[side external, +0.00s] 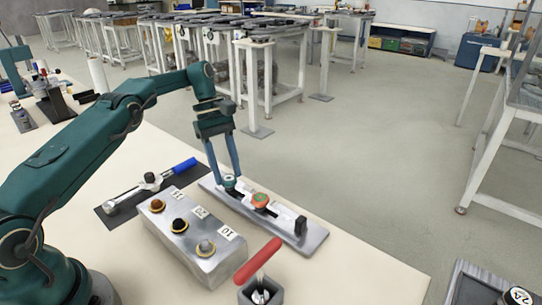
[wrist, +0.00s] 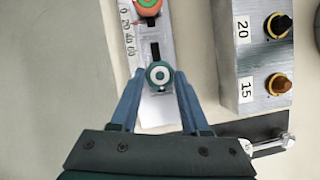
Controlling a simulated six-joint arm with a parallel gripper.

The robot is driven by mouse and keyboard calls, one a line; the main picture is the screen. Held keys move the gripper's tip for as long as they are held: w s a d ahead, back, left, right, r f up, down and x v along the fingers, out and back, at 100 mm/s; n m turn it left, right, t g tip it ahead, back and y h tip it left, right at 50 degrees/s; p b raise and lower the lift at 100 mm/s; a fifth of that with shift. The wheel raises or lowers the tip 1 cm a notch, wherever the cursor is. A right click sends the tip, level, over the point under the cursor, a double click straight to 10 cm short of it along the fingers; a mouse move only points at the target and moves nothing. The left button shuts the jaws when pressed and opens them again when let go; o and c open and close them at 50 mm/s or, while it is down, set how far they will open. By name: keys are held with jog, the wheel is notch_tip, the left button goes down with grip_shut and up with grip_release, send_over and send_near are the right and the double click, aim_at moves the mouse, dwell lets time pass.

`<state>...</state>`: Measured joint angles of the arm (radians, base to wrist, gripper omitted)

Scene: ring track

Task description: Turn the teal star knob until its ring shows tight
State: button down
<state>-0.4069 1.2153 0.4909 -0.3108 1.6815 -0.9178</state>
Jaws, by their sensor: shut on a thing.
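The teal star knob (side external: 229,182) stands at the far left end of a grey slotted rail plate (side external: 313,238). In the wrist view the knob (wrist: 159,75) shows from above, its top a pale ring around a dark centre. Whether this ring marks tight or loose I cannot tell. My gripper (side external: 229,178) points down with its two blue fingers on either side of the knob, shut on it. In the wrist view the gripper (wrist: 159,76) has one finger at each side of the knob. The lower part of the knob is hidden.
An orange and green knob (side external: 260,200) sits farther along the rail, beside a printed scale. A metal block (side external: 205,258) with several small knobs and number labels stands near the plate. A red-handled tool (side external: 258,259) stands in front.

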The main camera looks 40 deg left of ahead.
jog(key=shift+d+r+m, duration=0.1)
jog(key=shift+r+m, duration=0.1)
jog(key=shift+m, duration=0.1)
dwell(0.4)
jog(key=shift+c, duration=1.9)
grip_release()
jog(key=shift+f, duration=0.1)
jog(key=shift+n+t, duration=0.3)
jog(key=shift+n, duration=0.6)
